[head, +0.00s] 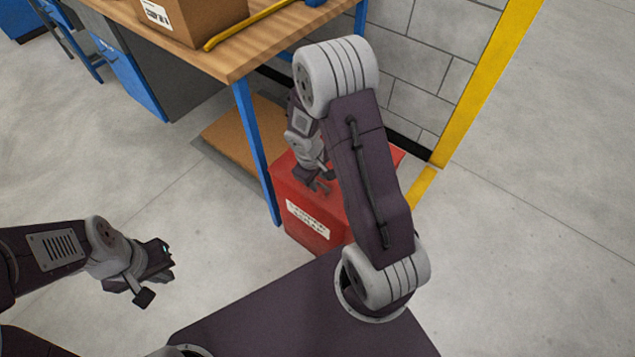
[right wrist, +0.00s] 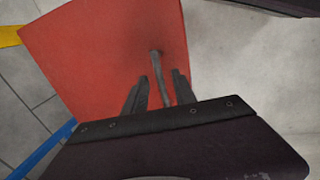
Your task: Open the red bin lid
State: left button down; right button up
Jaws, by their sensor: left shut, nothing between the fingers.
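The red bin (head: 308,222) stands on the floor beside the blue table leg, with a white label on its front. Its red lid (right wrist: 105,50) fills much of the right wrist view and appears to be down; my arm hides part of it in the head view. A thin grey handle (right wrist: 156,62) rises from the lid. My right gripper (head: 321,183) is at the lid, and in the right wrist view its two fingers (right wrist: 160,88) are apart, with the handle between them and gaps visible. My left gripper (head: 158,278) is shut and empty, over the floor at left.
A wooden-topped workbench (head: 262,48) with blue legs stands behind and left of the bin. A cardboard box (head: 195,18) and a yellow bar (head: 255,25) lie on it. A grey block wall (head: 430,60) with a yellow edge is behind. Floor is clear at right.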

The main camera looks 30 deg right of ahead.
grip_shut()
dwell(1.4)
